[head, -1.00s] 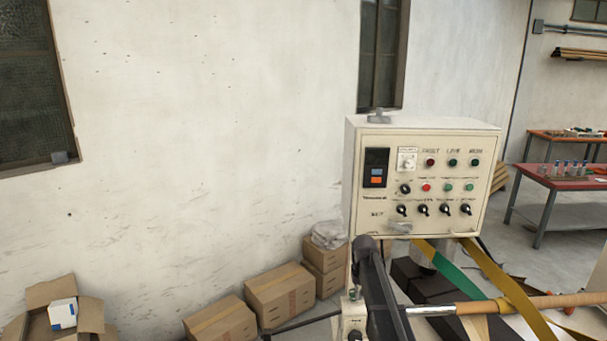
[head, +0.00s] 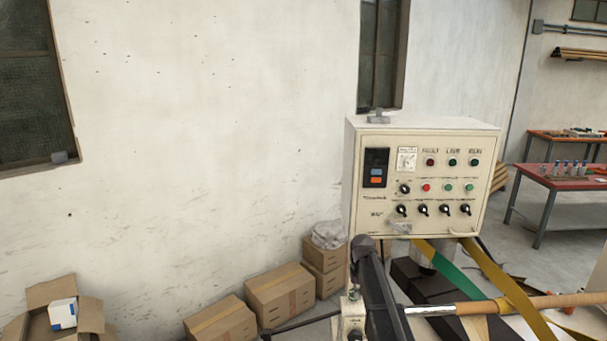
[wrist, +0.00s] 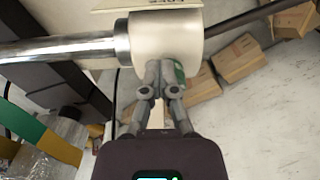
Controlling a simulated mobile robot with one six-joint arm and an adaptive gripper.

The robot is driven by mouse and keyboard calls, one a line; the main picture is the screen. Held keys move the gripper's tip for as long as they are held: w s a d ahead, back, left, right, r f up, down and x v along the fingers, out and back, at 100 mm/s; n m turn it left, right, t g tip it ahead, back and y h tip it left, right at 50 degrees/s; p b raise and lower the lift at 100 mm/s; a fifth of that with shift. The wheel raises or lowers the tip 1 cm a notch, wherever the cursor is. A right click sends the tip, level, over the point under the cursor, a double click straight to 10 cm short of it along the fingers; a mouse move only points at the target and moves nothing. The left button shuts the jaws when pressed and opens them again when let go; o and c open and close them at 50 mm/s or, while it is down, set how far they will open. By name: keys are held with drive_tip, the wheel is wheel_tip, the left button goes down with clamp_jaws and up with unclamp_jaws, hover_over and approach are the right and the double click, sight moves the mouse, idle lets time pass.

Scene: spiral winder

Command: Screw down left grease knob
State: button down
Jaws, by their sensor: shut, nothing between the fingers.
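In the wrist view my gripper (wrist: 161,68) is shut and empty, its fingertips close together against or just in front of the lower face of a cream cylindrical housing (wrist: 168,36). I cannot tell whether they touch it. A steel shaft (wrist: 70,48) runs into the housing from the left. A small green part (wrist: 179,72) shows beside the right fingertip, partly hidden by it. I cannot tell whether it is the grease knob. In the head view a cream block (head: 354,322) with a small fitting on top stands below the control box.
A cream control box (head: 425,180) with switches and lamps stands above the winder. Green (head: 447,268) and yellow (head: 510,290) bands cross a shaft at right. Cardboard boxes (head: 280,293) line the wall. A red-topped bench (head: 565,177) stands at far right.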

drive_tip(key=shift+a, duration=0.65)
drive_tip(key=shift+w+a, duration=0.1)
drive_tip(key=shift+a, duration=0.25)
idle(0.5)
drive_tip(key=shift+s+a, duration=0.15)
drive_tip(key=shift+s, duration=0.25)
idle(0.4)
wheel_tip(320, 180, up, 6)
drive_tip(key=p, duration=0.6)
idle(0.3)
drive_tip(key=d, duration=0.1)
drive_tip(key=d+r+p, duration=0.1)
drive_tip(key=shift+d, duration=0.35)
